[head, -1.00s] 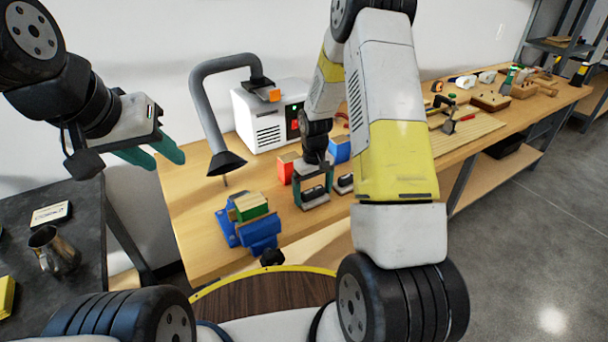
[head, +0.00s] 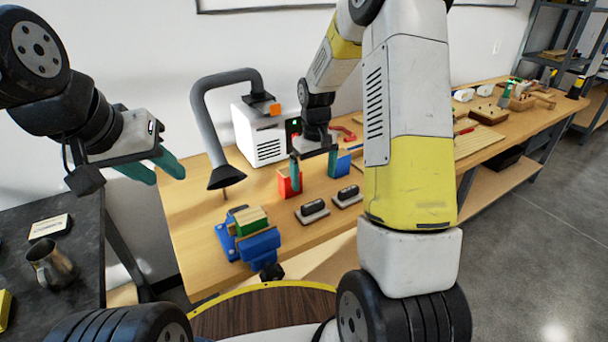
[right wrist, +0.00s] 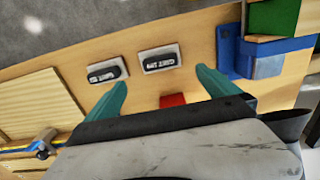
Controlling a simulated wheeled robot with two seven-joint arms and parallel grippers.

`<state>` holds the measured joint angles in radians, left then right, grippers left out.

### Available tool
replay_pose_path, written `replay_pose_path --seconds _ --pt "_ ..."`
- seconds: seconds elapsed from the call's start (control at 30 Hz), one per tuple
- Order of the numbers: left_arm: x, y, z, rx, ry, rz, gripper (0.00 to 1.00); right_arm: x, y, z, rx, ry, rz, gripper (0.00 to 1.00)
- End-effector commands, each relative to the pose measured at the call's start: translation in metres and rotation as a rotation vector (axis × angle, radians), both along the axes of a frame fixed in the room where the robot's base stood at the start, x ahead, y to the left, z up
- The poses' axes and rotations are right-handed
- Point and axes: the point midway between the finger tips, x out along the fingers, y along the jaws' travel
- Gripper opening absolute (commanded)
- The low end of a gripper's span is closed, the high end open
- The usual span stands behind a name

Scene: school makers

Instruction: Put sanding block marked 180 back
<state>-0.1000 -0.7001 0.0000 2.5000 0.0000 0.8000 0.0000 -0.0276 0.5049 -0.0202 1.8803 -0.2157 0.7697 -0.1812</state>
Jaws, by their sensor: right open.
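Two sanding blocks with black tops and pale bases lie side by side on the wooden bench: a nearer left one (head: 312,211) and a right one (head: 347,196). The right wrist view shows the same two, the left one (right wrist: 160,60) and the right one (right wrist: 104,73). White print is on their tops, upside down and too small to read surely. My right gripper (head: 314,169) is open and empty above the bench, behind the blocks. Its teal fingers (right wrist: 162,79) are apart. My left gripper (head: 169,178) is open and empty, off the bench's left end.
A red box (head: 290,184) and a blue box (head: 339,164) stand behind the blocks. A blue vise (head: 262,244) holding a green-and-wood piece is at left, with a grey fume arm (head: 205,120) behind. A dark table with a metal mug (head: 50,263) is far left.

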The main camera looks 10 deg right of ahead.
Motion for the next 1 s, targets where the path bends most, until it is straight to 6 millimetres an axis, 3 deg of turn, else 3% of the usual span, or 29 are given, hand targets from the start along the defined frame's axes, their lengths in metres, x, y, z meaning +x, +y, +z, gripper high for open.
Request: replay_pose_path --seconds 0.17,0.27,0.4,0.6,0.8,1.0 --pt "0.000 0.000 0.000 0.000 0.000 0.000 0.36 -0.005 0.001 0.026 0.008 -0.026 -0.013 1.00" --pt "0.000 0.000 0.000 0.000 0.000 0.000 0.36 -0.020 0.002 0.060 0.024 -0.072 -0.038 1.00" --pt "0.000 0.000 0.000 0.000 0.000 0.000 0.36 -0.056 0.004 0.119 0.062 -0.167 -0.093 1.00" --pt "0.000 0.000 0.000 0.000 0.000 0.000 0.36 -0.123 0.010 0.183 0.131 -0.298 -0.170 1.00" --pt "0.000 0.000 0.000 0.000 0.000 0.000 0.36 -0.191 0.016 0.215 0.208 -0.419 -0.235 1.00" --pt "0.000 0.000 0.000 0.000 0.000 0.000 0.36 -0.232 0.021 0.223 0.261 -0.492 -0.273 1.00"
